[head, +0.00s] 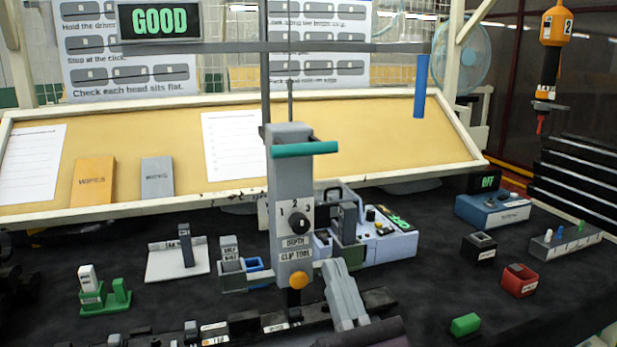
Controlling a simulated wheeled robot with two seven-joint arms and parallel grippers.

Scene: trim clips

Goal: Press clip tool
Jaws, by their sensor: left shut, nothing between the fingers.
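The clip tool (288,185) is a tall grey upright in the middle of the bench, with a teal handle bar (304,149) at its top. Its front carries a numbered dial (299,220), a label reading "DEPTH CLIP TOOL", and an orange ball (298,281) below. My left gripper (335,266) is shut and empty. It shows just right of the tool's lower part, well below the teal handle; I cannot tell whether it touches the tool. A dark rail (273,321) with small labelled parts runs along the front, partly hidden by my arm. My right gripper is not in view.
A pale blue device (393,242) with a green display stands behind my gripper. A blue box (492,209), a red bin (519,281) and a green block (465,324) are at right. A white stand (177,262) and green holder (104,299) are at left. A sign reads "GOOD" (160,21).

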